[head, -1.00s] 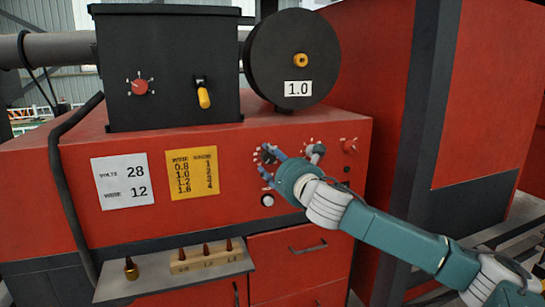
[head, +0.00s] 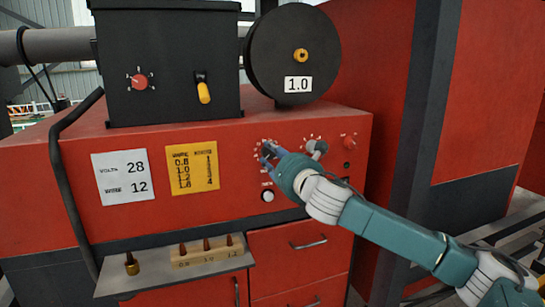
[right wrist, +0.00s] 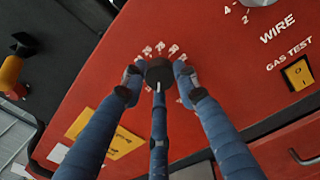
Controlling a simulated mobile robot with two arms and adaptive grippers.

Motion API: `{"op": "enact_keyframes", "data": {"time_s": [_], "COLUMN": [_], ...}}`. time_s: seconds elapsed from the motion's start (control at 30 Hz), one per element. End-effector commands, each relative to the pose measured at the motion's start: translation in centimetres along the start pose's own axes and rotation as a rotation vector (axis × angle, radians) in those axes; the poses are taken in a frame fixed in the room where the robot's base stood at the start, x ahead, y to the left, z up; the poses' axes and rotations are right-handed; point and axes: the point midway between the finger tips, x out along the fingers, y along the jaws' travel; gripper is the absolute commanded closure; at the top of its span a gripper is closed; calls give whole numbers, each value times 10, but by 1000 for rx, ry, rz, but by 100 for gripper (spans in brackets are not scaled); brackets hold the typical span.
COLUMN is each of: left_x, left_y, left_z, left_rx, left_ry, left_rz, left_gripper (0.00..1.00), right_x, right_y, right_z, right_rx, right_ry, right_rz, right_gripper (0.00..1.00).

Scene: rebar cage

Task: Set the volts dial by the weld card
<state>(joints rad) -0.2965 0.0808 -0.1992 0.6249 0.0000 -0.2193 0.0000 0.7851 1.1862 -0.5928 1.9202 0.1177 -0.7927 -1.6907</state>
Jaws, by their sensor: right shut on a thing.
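The white weld card (head: 123,177) on the left of the red welder front reads volts 28 and wire 12. The volts dial (right wrist: 159,72) is a black knob with a white mark and pale scale numbers around it. My left gripper is not in view.
A grey wire dial (head: 316,148) sits just right of the gripper, with a small red knob (head: 349,142) beyond it. A yellow table card (head: 192,171) is beside the weld card. Below, a shelf holds a nozzle block (head: 206,252). A yellow gas test switch (right wrist: 298,73) is nearby.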

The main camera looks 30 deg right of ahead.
Motion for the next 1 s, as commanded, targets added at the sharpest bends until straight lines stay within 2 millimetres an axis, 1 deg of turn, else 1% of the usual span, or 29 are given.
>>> {"op": "enact_keyframes", "data": {"time_s": [0.07, 0.53, 1.0], "left_x": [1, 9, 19], "left_y": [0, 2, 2], "left_z": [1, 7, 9], "left_rx": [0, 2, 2], "left_ry": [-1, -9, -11], "left_rz": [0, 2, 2], "left_gripper": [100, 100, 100], "right_x": [0, 0, 0], "right_y": [0, 0, 1], "right_z": [-4, -6, -6], "right_rx": [55, 488, 936], "right_ry": [2, -22, -46], "right_rz": [0, 5, 9], "right_gripper": [96, 96, 96]}}
